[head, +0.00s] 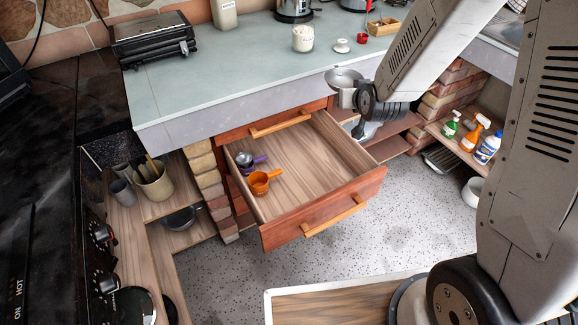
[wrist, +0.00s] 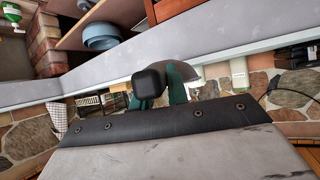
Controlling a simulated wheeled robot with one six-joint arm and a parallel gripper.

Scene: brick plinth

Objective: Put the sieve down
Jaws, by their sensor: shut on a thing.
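My gripper (head: 350,98) is shut on the sieve (head: 343,76), a grey metal bowl, in front of the worktop's front edge and above the far right corner of the open drawer (head: 345,205). In the wrist view, the black end of the sieve's handle (wrist: 149,82) sits between the green fingertips, and part of its grey bowl shows behind. The wooden drawer holds an orange measuring cup (head: 260,182), a purple one (head: 254,165) and a small metal one (head: 243,158) along its left side. The rest of the drawer floor is bare.
The pale worktop (head: 220,85) has a contact grill (head: 152,40) at left and a white jar (head: 303,38) and a small wooden box (head: 384,27) at the back. Spray bottles (head: 470,135) stand on a low shelf at right. The worktop's middle is clear.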

